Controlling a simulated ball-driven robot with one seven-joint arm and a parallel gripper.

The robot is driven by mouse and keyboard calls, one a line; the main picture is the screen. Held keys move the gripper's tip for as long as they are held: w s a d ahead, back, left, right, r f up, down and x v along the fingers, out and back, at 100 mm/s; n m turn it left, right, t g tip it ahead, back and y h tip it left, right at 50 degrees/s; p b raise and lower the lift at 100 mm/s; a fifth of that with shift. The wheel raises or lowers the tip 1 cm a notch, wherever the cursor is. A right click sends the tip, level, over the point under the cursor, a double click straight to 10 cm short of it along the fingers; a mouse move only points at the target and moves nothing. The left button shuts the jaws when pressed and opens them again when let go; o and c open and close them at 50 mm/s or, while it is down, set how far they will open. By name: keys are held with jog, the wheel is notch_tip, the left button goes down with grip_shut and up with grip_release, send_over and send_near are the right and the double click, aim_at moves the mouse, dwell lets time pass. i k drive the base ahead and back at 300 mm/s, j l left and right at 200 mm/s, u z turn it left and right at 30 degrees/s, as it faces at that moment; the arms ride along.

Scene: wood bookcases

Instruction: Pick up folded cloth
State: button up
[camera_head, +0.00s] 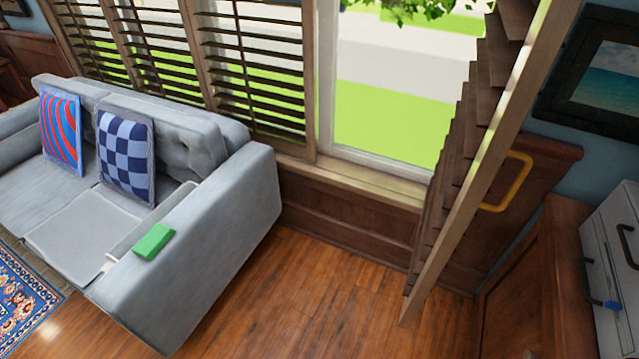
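A small green block-shaped item (154,242), which looks like the folded cloth, lies on the near end of the right arm of the grey sofa (215,235). It appears flat-topped with its whole upper face visible. My gripper is not in view, and nothing is seen touching the green item.
A red-blue pillow (61,130) and a checkered pillow (126,155) lean on the sofa back. A patterned rug (25,295) lies at lower left. The wood floor (310,300) right of the sofa is clear. An open shutter (470,180) and a wooden cabinet (535,285) stand right.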

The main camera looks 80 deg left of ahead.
aim_at(158, 234)
jog(key=u, duration=2.8)
